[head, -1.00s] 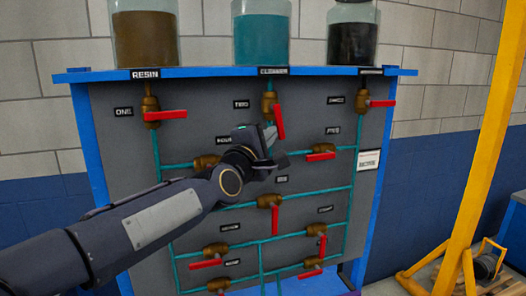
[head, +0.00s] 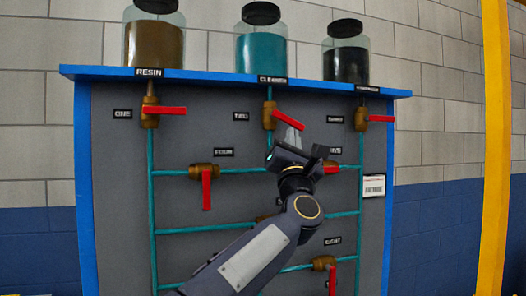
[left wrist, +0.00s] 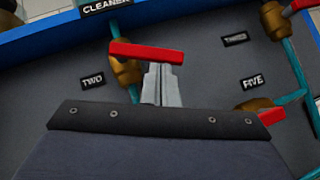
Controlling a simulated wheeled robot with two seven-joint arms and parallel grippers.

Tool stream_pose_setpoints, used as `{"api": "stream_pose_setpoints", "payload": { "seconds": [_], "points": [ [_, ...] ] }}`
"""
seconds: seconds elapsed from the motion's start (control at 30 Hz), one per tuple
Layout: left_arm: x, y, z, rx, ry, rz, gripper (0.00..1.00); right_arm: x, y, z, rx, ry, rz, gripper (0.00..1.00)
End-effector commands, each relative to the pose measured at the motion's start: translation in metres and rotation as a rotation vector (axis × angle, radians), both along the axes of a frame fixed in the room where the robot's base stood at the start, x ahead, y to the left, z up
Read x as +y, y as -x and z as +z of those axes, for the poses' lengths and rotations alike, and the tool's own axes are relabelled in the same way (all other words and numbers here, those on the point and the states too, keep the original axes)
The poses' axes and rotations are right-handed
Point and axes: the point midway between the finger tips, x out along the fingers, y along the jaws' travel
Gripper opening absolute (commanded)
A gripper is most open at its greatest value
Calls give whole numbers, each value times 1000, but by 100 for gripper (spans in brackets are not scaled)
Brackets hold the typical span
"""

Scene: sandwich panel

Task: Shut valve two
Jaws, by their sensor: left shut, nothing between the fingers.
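Valve two (head: 269,116) is a brass valve on the teal pipe under the cleaner jar, beside the label "TWO" (head: 241,116). Its red handle (head: 288,120) points right and slants down in the head view. In the left wrist view the red handle (left wrist: 147,52) crosses above my fingertips, and the brass body (left wrist: 124,70) is partly behind it. My left gripper (head: 293,136) is shut and empty, just below the handle, with its fingertips (left wrist: 160,72) at the handle's underside, touching or very near. My right gripper is not in view.
Valve one (head: 150,116) is to the left and valve three (head: 361,118) to the right, both with handles pointing right. Valve five's handle (head: 331,168) is close beside my left wrist. Jars, including the teal cleaner jar (head: 261,50), stand on the blue shelf (head: 210,75).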

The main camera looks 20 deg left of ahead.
Motion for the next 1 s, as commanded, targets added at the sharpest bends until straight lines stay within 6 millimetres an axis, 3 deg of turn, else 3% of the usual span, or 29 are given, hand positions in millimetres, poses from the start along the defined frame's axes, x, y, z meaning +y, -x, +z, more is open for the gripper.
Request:
{"api": "stream_pose_setpoints", "payload": {
  "seconds": [0.37,1.0],
  "points": [
    [-12,-8,12,-159,236,0,0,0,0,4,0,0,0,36],
    [-16,-10,18,-160,233,0,0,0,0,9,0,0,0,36]
  ]
}}
